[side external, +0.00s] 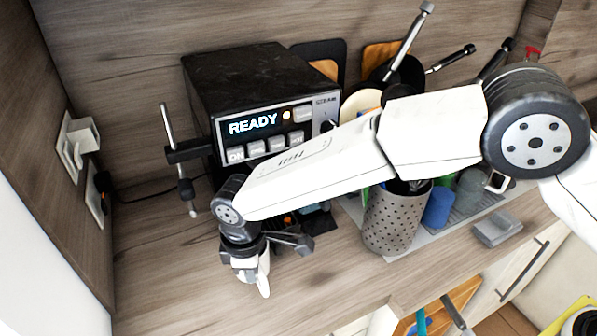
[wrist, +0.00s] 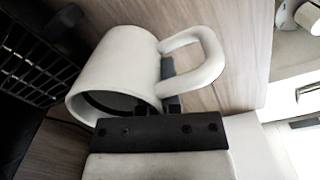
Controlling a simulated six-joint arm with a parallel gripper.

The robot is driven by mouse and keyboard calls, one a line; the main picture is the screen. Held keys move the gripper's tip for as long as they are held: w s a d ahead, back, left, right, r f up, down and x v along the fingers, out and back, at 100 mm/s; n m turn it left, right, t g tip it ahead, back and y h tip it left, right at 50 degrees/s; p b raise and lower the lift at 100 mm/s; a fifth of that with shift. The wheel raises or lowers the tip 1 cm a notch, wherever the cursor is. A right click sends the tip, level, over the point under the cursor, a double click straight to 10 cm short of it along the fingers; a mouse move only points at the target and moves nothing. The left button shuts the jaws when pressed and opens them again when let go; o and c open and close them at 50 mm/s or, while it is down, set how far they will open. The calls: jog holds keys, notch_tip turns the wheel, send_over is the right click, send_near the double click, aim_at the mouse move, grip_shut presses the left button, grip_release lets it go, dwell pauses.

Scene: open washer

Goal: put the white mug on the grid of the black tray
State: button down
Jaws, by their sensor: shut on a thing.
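The white mug (wrist: 112,72) fills the middle of the wrist view, tilted, with its handle (wrist: 212,62) to the right. My gripper (wrist: 170,92) is shut on the mug where the handle joins the body, with a dark finger showing inside the handle loop. In the side view my gripper (side external: 255,262) is low over the counter in front of the coffee machine; the mug is mostly hidden or hard to tell from the gripper there. The black tray's grid (wrist: 38,62) shows at the left of the wrist view, apart from the mug. In the side view my arm largely hides the tray.
The coffee machine (side external: 243,85), display reading READY, stands behind my gripper, with a steam wand (side external: 181,160) at its left. A perforated metal holder (side external: 392,217) and a blue cup (side external: 438,207) stand to the right. The counter (side external: 165,270) at front left is clear.

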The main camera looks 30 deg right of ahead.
jog(key=shift+f, duration=1.4)
jog(key=shift+f, duration=0.1)
jog(key=c, duration=0.8)
grip_release()
notch_tip(320, 180, up, 12)
jog(key=shift+s, duration=0.2)
jog(key=shift+o, duration=0.6)
